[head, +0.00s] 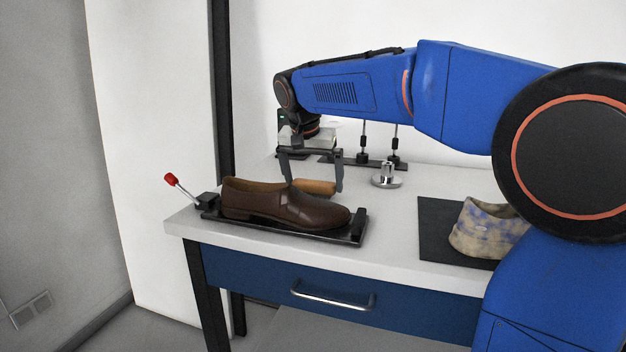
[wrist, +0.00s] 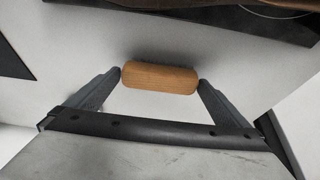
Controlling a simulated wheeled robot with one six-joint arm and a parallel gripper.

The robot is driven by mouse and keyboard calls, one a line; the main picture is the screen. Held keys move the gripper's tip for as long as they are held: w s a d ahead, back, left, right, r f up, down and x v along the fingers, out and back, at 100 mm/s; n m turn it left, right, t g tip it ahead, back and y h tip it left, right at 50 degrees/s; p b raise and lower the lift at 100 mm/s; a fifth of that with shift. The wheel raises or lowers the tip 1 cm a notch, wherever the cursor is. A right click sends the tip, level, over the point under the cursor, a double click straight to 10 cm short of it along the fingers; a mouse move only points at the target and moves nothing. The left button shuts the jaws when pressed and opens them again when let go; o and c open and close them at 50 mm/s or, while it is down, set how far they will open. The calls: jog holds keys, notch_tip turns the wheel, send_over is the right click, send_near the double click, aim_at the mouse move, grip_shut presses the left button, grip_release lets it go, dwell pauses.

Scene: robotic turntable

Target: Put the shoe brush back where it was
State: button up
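The shoe brush shows as a wooden block with rounded ends, in the head view (head: 318,187) behind the brown shoe and in the wrist view (wrist: 160,78) at the centre. My gripper (head: 315,185) points down, one finger at each end of the brush. In the wrist view my gripper (wrist: 159,80) has both fingertips against the brush ends, so it is shut on the brush lengthwise. I cannot tell whether the brush touches the table. The brown shoe (head: 285,207) sits on a black holder (head: 350,236) at the table's front left.
A red-tipped lever (head: 171,180) sticks out left of the holder. A round metal piece (head: 386,178) stands right of my gripper. Black posts (head: 363,140) stand at the back. A blotchy beige-blue shoe-like item (head: 478,232) sits on a dark mat (head: 437,225) at right. The white tabletop (head: 400,208) between is clear.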

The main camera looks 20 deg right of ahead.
jog(key=v, duration=1.2)
jog(key=shift+s+r, duration=0.1)
jog(key=shift+r, duration=0.05)
